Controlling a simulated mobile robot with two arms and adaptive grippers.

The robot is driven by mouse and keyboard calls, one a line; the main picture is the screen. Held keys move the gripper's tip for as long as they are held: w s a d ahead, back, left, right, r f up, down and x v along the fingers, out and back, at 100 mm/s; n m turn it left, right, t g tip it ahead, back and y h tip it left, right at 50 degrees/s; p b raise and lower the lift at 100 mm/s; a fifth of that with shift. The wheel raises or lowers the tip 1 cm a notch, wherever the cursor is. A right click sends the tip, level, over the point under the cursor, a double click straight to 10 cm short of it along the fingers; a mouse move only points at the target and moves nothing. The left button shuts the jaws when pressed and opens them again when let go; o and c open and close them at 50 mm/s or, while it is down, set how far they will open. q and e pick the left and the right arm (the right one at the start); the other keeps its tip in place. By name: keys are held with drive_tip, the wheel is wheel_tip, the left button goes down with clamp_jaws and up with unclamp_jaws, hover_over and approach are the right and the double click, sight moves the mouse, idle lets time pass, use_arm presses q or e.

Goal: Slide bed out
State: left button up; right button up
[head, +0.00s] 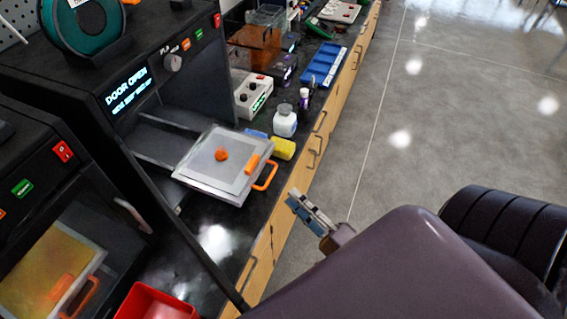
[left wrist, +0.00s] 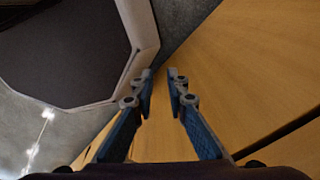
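The printer (head: 80,62) shows "DOOR OPEN" on its display, and its front is open. Its light grey bed (head: 190,170) sticks out of the opening over the black counter, with an orange handle (head: 268,176) at its front edge. A small orange printed piece (head: 221,154) lies on the bed. My right gripper (head: 297,203) is in front of the counter, to the right of and below the handle, apart from it. Its finger gap is not clear. My left gripper (left wrist: 162,78) shows only in the left wrist view, its fingers apart and empty, before wooden panels.
A second printer (head: 60,175) with an orange-handled bed stands at the lower left. A red bin (head: 155,303) is on the counter below. A yellow block (head: 283,148), white bottle (head: 285,121) and control box (head: 252,96) stand behind the bed. Drawer handles (head: 311,158) line the wooden front. Floor at right is clear.

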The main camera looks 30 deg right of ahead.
drive_tip(key=v, duration=0.5)
drive_tip(key=shift+s, duration=0.1)
drive_tip(key=shift+f, duration=0.15)
drive_tip(key=s+f+n+g+h, duration=0.3)
drive_tip(key=f+n+g, duration=0.55)
drive_tip(key=f, duration=1.75)
drive_tip(key=s+a+f+n+g, duration=0.2)
drive_tip(key=s+f+n+g, duration=0.3)
drive_tip(key=s+f, duration=0.4)
drive_tip(key=s+a+f+n+g, duration=0.2)
drive_tip(key=s+f+n+g, duration=0.3)
drive_tip(key=s+f, duration=0.4)
drive_tip(key=s+n, duration=0.1)
drive_tip(key=s, duration=0.3)
drive_tip(key=shift+s+a+f+h, duration=0.2)
drive_tip(key=shift+a+f+h, duration=0.15)
drive_tip(key=shift+f+h, duration=0.05)
